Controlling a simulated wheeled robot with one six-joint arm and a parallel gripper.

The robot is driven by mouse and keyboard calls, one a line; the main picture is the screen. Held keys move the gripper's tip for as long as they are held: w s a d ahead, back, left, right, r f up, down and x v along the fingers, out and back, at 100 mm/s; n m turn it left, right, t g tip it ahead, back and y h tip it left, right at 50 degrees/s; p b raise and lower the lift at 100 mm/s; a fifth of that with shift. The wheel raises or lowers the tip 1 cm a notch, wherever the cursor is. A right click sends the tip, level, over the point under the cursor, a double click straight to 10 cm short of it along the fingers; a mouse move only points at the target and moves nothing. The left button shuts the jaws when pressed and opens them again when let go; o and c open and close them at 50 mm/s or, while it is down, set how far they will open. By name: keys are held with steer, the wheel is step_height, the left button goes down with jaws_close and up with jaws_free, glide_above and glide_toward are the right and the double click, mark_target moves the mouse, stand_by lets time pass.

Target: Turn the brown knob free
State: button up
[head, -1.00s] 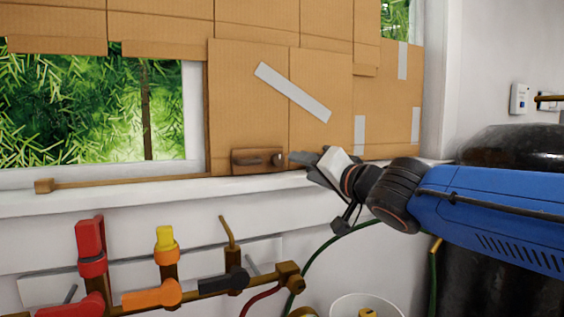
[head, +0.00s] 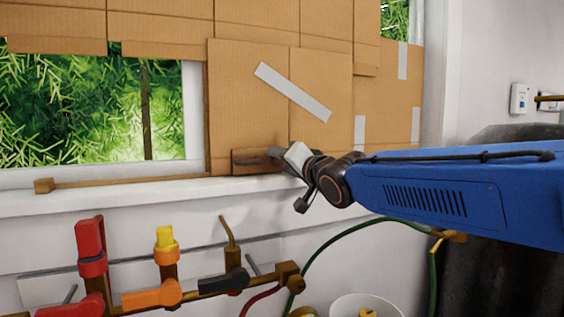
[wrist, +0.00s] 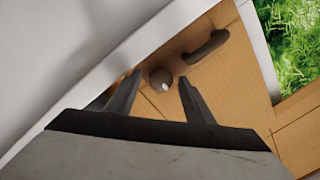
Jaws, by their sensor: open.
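The brown knob (wrist: 159,77) is a small round piece on a wooden plate in the wrist view, with a light spot on its near face. My gripper (wrist: 157,88) is open, with one fingertip on each side of the knob in the picture. I cannot tell whether the fingers touch it. In the head view, my gripper (head: 271,155) is at the right part of the wooden plate (head: 240,169) and hides the knob.
Cardboard panels (head: 245,105) with grey tape cover much of the window above the white sill (head: 130,198). Below are pipes with a red valve (head: 91,250), a yellow valve (head: 166,238) and an orange handle (head: 150,295). A dark tank (head: 505,270) stands at right.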

steer(key=shift+w+a, duration=0.1)
steer(key=shift+w, duration=0.05)
steer(key=c, duration=1)
steer(key=shift+c, duration=0.2)
steer(key=shift+n, duration=0.3)
steer(key=n, duration=0.5)
steer(key=shift+r, duration=0.1)
steer(key=shift+a+n+g+h, duration=0.1)
steer(key=shift+n+g+h, duration=0.2)
steer(key=shift+n, duration=2.7)
